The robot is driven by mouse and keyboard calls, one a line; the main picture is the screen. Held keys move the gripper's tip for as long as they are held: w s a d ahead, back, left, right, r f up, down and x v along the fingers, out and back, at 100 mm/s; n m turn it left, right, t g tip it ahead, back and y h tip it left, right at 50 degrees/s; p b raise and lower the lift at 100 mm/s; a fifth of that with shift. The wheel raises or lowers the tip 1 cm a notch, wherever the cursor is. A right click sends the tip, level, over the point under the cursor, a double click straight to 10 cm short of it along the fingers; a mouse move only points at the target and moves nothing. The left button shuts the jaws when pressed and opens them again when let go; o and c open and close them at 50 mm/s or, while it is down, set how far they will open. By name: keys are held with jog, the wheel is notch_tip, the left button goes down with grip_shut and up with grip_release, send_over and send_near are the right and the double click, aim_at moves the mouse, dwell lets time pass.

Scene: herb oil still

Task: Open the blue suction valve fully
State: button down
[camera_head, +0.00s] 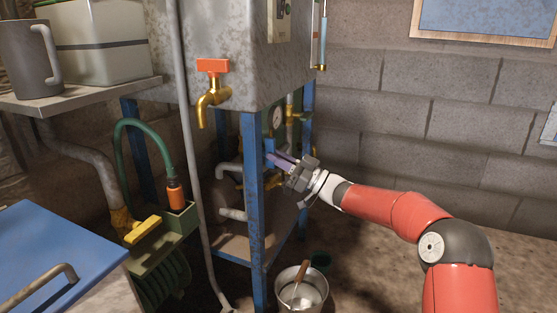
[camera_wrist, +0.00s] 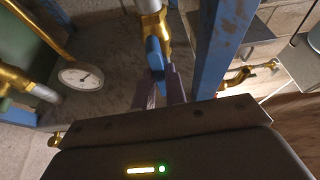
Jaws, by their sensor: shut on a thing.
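The blue suction valve handle (camera_wrist: 154,53) shows in the wrist view, on a brass and grey pipe fitting (camera_wrist: 151,22). My gripper (camera_wrist: 160,82) is shut on the lower end of this handle, with its purple fingers on either side of it. In the head view my gripper (camera_head: 273,158) reaches in from the right, beside the blue front leg of the still's frame. The valve is small there and mostly hidden by the leg and my fingers. How far the valve is turned I cannot tell.
Blue frame legs (camera_head: 252,205) stand close to my gripper. A pressure gauge (camera_wrist: 82,76) and brass fittings are near the valve. A metal bucket (camera_head: 301,291) stands on the floor below. An orange-handled brass tap (camera_head: 211,88) is above left. The floor at right is clear.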

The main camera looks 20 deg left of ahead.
jog(key=shift+f, duration=0.1)
jog(key=c, duration=1.5)
grip_release()
jog(key=shift+o, duration=0.2)
jog(key=shift+d, duration=0.1)
jog(key=v, duration=0.7)
jog(key=shift+d+p, duration=0.3)
